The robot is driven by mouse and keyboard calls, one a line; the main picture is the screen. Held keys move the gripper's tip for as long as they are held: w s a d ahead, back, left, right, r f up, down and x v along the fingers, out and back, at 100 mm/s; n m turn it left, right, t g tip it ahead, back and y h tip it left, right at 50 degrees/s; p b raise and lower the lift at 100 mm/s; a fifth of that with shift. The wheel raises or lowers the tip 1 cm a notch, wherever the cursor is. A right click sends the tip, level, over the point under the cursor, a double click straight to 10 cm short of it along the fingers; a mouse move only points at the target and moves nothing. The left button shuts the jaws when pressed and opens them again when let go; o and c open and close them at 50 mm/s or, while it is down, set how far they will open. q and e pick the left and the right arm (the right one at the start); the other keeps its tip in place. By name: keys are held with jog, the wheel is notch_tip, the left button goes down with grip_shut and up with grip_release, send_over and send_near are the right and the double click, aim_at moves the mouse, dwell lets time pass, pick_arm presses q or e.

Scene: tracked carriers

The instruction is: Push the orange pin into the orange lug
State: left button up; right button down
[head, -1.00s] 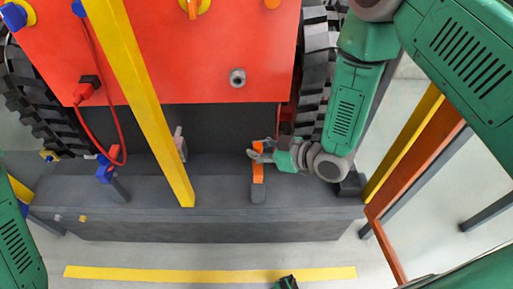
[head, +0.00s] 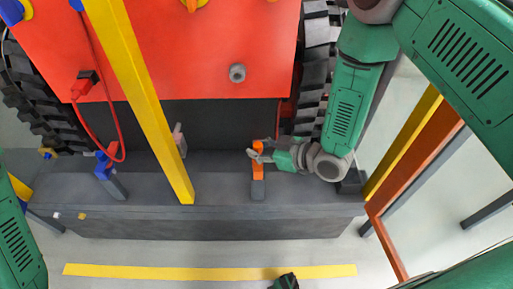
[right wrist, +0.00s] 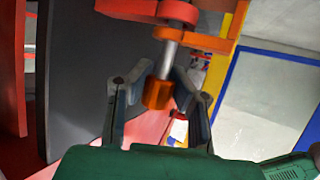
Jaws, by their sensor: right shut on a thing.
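The orange pin (right wrist: 157,93) has an orange head and a bare metal shaft. My right gripper (right wrist: 163,76) is shut on it, with one finger on each side of the head. I cannot tell how deep the tip sits.
The red carrier body (head: 200,50) and its black track (head: 312,70) stand behind. A yellow bar (head: 140,100) slants down left of my gripper. A blue fixture (head: 104,168) with a red cable (head: 115,140) is at the left.

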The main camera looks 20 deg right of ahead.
jog(key=shift+f+b, duration=0.65)
jog(key=shift+f, duration=0.45)
